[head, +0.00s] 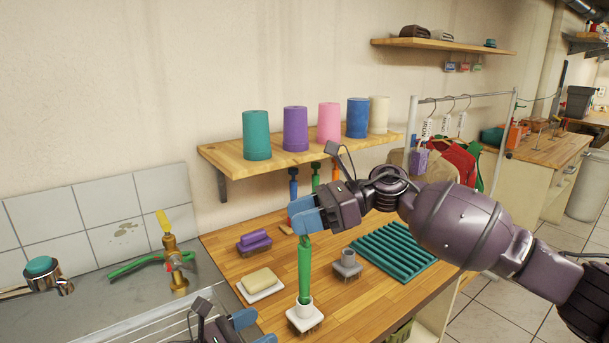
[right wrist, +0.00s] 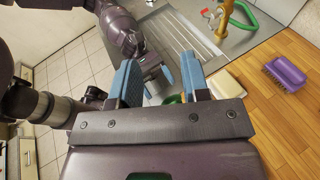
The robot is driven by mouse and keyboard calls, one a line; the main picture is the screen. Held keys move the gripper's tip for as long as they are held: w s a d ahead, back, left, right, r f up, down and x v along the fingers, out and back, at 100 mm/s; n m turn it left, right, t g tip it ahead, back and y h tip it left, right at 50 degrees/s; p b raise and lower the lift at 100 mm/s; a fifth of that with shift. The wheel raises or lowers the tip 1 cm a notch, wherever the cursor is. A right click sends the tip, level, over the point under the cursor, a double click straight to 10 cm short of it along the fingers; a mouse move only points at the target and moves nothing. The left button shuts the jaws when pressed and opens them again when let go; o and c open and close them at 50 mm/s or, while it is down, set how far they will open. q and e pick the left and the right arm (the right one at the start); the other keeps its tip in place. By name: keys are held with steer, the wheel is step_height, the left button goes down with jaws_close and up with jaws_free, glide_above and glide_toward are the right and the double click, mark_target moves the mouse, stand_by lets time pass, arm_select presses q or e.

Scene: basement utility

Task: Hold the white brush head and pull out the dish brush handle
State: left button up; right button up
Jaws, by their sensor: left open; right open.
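The white brush head (head: 304,319) stands bristles down on the wooden counter, near its front edge. The green dish brush handle (head: 304,268) stands upright in its socket. My right gripper (head: 304,222) is open at the top of the handle; a bit of green (right wrist: 174,99) shows between its blue fingers in the right wrist view. I cannot tell whether the fingers touch it. My left gripper (head: 256,328) is open and low, left of the brush head, partly cut off by the lower edge. It also shows in the right wrist view (right wrist: 154,76), apart from the handle.
A soap bar on a white dish (head: 261,291) and a purple brush (head: 254,241) lie left of the handle. A grey brush head (head: 346,264) and a teal ribbed mat (head: 382,252) lie right. The sink (head: 110,287) is left. A shelf (head: 240,160) with cups hangs above.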

mark_target(297, 307)
arm_select(q)
steer(key=shift+w+d, duration=0.3)
steer(key=shift+d, duration=0.15)
steer(key=x, duration=0.9)
steer(key=shift+w+d, duration=0.25)
arm_select(e)
step_height(297, 307, up, 8)
steer(key=n+t+h, duration=0.3)
steer(key=n+h, duration=1.2)
steer(key=n, duration=0.1)
steer(key=shift+w+d+f, duration=0.15)
steer(key=shift+d+f, duration=0.05)
steer(key=shift+f, duration=0.05)
arm_select(q)
steer(key=c, duration=1)
